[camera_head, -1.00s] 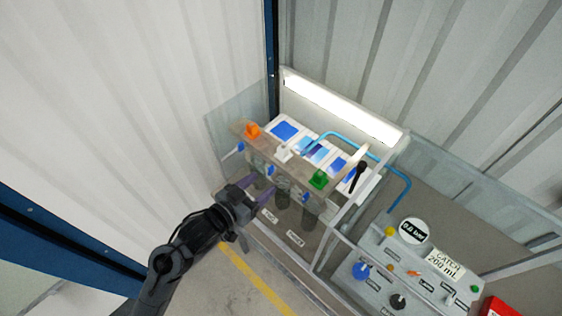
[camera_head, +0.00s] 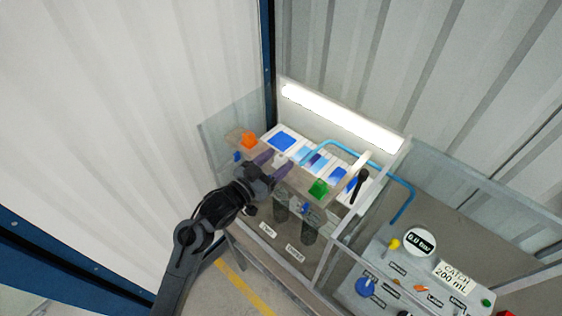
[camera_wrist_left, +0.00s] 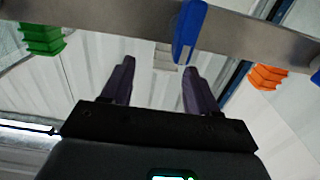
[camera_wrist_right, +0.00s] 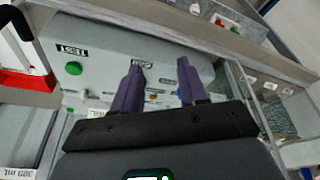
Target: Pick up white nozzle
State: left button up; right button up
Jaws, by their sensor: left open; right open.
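The white nozzle (camera_head: 280,159) stands on the bar between the orange nozzle (camera_head: 249,139) and the green nozzle (camera_head: 318,188). My left gripper (camera_head: 274,164) is open with its purple fingers at either side of the white nozzle. In the left wrist view the white nozzle (camera_wrist_left: 164,54) shows between the fingertips, partly hidden behind a blue lever (camera_wrist_left: 188,32). I cannot tell whether the fingers touch it. My right gripper (camera_wrist_right: 160,65) is open and empty above the control panel in the right wrist view; it is out of the head view.
A clear-walled enclosure surrounds the bar, with clear cylinders (camera_head: 311,225) below. A blue pipe (camera_head: 345,148) arches behind, and a black-handled lever (camera_head: 359,185) stands to the right. The control panel (camera_head: 380,268) with knobs lies at lower right.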

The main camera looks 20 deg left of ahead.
aim_at(278, 159)
pick_arm(q)
jog(key=shift+p+x, duration=0.45)
jog(key=shift+x, duration=1.75)
jog(key=shift+a+f, duration=0.1)
jog(key=shift+a, duration=0.1)
jog(key=shift+c, duration=0.2)
jog(key=c, duration=1)
